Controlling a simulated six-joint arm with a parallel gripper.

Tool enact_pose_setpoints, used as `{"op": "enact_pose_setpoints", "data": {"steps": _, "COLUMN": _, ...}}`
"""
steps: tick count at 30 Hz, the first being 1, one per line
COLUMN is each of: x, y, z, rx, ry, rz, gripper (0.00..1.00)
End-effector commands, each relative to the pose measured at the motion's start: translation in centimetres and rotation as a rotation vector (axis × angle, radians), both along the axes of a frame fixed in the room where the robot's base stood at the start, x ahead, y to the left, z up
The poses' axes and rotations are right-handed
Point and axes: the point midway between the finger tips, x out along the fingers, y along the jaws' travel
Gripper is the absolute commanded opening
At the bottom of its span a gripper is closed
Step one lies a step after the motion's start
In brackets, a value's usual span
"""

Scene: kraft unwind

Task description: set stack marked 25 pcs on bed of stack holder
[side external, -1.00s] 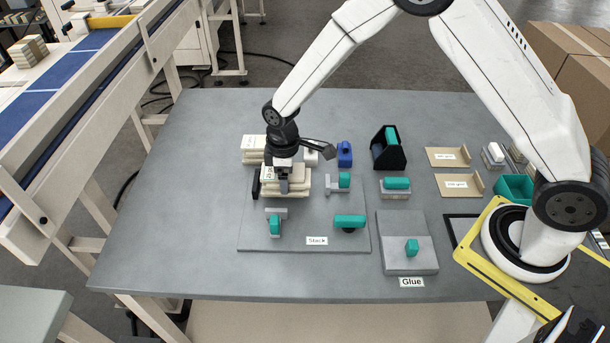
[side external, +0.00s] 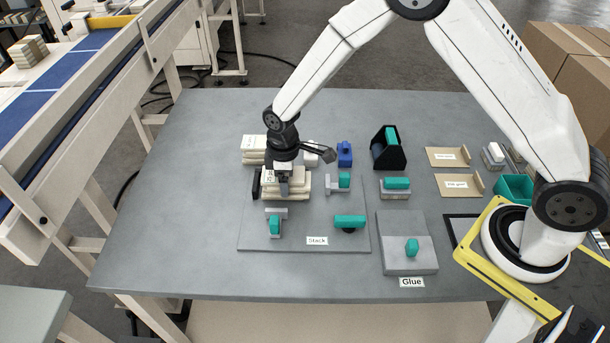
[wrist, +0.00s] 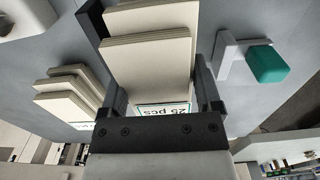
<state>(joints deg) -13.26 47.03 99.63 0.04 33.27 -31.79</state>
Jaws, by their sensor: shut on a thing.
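The stack marked 25 pcs (wrist: 150,60) is a pile of cream kraft sheets with a white and green label, between the two fingers of my gripper (wrist: 163,95). In the side external view my gripper (side external: 284,187) is shut on this stack (side external: 297,182), over the back left of the grey stack holder (side external: 300,222), labelled Stack. A black upright stop (side external: 256,183) stands at the stack's left. Whether the underside rests fully on the bed cannot be told. Teal-handled clamps (side external: 275,225) sit on the holder in front and to the right.
Another cream stack (side external: 254,144) lies behind the holder; it also shows in the wrist view (wrist: 68,95). A blue item (side external: 344,154) and a black holder (side external: 386,160) stand at the back. The Glue plate (side external: 400,262) is at right. The table's left side is clear.

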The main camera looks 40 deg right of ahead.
Motion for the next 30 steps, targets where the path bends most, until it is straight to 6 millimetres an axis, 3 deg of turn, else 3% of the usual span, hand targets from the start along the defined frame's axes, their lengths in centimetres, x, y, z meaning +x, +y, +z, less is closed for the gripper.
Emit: {"op": "enact_pose_setpoints", "data": {"steps": 30, "x": 0.04, "y": 0.01, "z": -0.72, "rx": 0.001, "ry": -0.001, "rz": 0.0, "gripper": 0.08}}
